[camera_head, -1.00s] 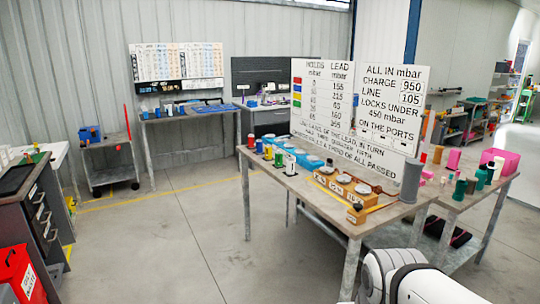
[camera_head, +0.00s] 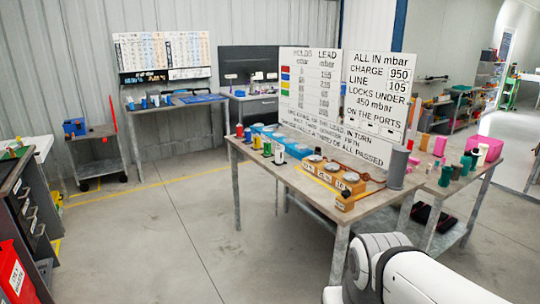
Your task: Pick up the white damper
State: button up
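The main table (camera_head: 290,178) stands right of centre. My arm's white link (camera_head: 425,280) shows at the bottom right, apart from the table. My gripper is outside the picture.
White sign boards (camera_head: 308,95) stand on the table behind gauges and a wooden block (camera_head: 348,190). A tall grey cylinder (camera_head: 398,168) stands at the right corner. A red box (camera_head: 15,270) and drawer cabinet are at left. The floor (camera_head: 180,230) between is clear.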

aim_at(279, 150)
jog(key=u, duration=0.35)
jog(key=k, duration=1.15)
jog(key=u, duration=0.65)
jog(key=i, duration=2.95)
jog(key=z, duration=0.8)
jog(key=i, duration=1.3)
jog(key=z, duration=1.5)
jog(key=i, duration=0.95)
jog(key=z, duration=0.45)
jog(key=k, duration=0.3)
jog(key=z, duration=0.05)
